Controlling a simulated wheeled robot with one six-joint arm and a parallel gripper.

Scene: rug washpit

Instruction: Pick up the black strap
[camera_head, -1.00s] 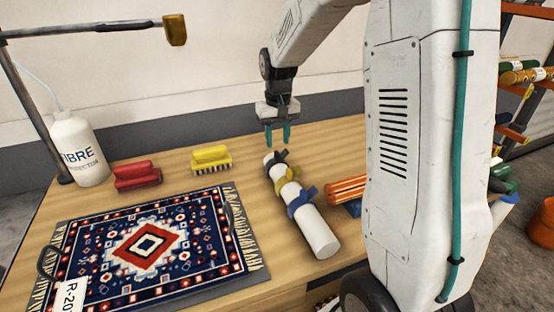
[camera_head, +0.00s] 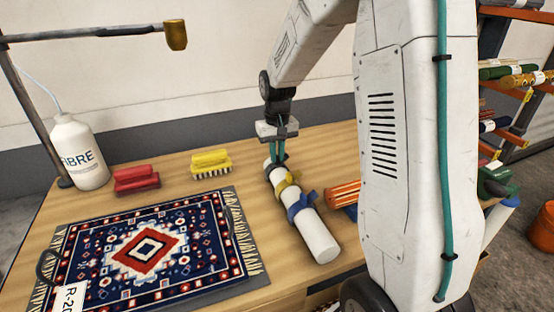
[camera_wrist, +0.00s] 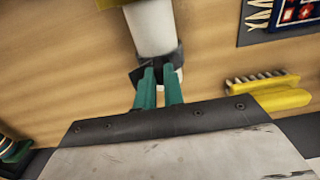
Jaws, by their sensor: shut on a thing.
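The black strap (camera_wrist: 141,75) is wrapped around the far end of a white roll (camera_head: 316,239) lying on the table. My gripper (camera_head: 278,160) has come down over that far end, and its teal fingers hide most of the strap in the head view. In the wrist view my gripper (camera_wrist: 159,72) is shut on the black strap, with the fingertips close together at it. The strap is still against the roll. A yellow strap (camera_head: 288,181) and a blue strap (camera_head: 301,204) are tied around the roll nearer the camera.
A yellow brush (camera_head: 211,161) and a red brush (camera_head: 136,178) stand to the left. A patterned rug (camera_head: 150,245) lies front left. A white bottle (camera_head: 78,152) is behind it. An orange bundle (camera_head: 343,193) lies right of the roll.

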